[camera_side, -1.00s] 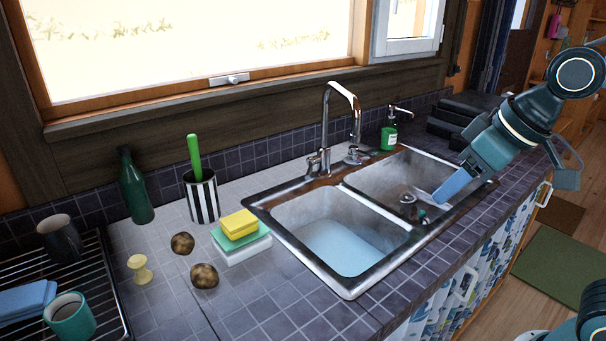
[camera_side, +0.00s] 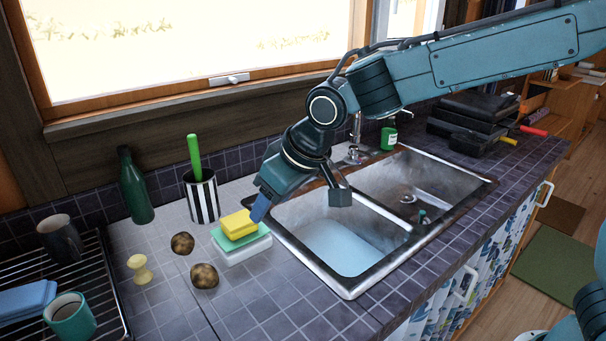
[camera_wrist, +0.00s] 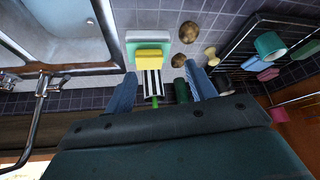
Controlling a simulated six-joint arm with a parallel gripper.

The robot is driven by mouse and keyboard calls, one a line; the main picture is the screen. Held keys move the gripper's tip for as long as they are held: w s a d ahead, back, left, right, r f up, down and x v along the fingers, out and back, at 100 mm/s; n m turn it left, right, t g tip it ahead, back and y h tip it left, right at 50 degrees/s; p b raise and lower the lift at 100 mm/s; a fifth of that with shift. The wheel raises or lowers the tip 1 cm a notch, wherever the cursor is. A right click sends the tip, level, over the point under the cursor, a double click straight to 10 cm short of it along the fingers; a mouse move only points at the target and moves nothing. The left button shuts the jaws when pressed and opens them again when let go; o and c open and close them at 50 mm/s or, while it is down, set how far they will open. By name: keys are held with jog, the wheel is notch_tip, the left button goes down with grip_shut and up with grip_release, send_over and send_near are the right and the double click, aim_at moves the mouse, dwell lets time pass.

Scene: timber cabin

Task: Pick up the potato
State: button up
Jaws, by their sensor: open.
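Two brown, round potatoes lie on the tiled counter left of the sink in the side view: one farther back (camera_side: 182,243) and one nearer the front (camera_side: 204,276). In the wrist view they show as a potato at the top (camera_wrist: 190,32) and another lower down (camera_wrist: 182,61). My gripper (camera_side: 259,207) is above the left end of the sink, beside the yellow sponge, to the right of both potatoes. In the wrist view its blue fingers (camera_wrist: 163,92) are spread wide apart with nothing held between them.
A yellow sponge (camera_side: 238,224) lies on a green and white stack (camera_side: 242,245) between gripper and potatoes. A striped cup (camera_side: 202,199) with a green handle and a green bottle (camera_side: 135,188) stand behind. A yellow knob-shaped item (camera_side: 139,268) and dish rack (camera_side: 112,262) are left; the sink (camera_side: 345,287) is right.

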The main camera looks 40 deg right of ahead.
jog(key=n, duration=0.1)
send_near(206, 271)
jog(key=a+v, duration=0.1)
jog(key=v, duration=0.3)
jog(key=shift+d+f, duration=0.2)
jog(key=shift+d, duration=0.45)
jog(key=shift+f+y, duration=0.1)
jog(key=shift+y, duration=0.2)
jog(key=shift+x, duration=4.2)
jog(key=shift+x, duration=2.55)
jog(key=shift+w+d, duration=0.1)
jog(key=shift+d, duration=0.05)
jog(key=shift+c, duration=0.3)
jog(key=c, duration=0.6)
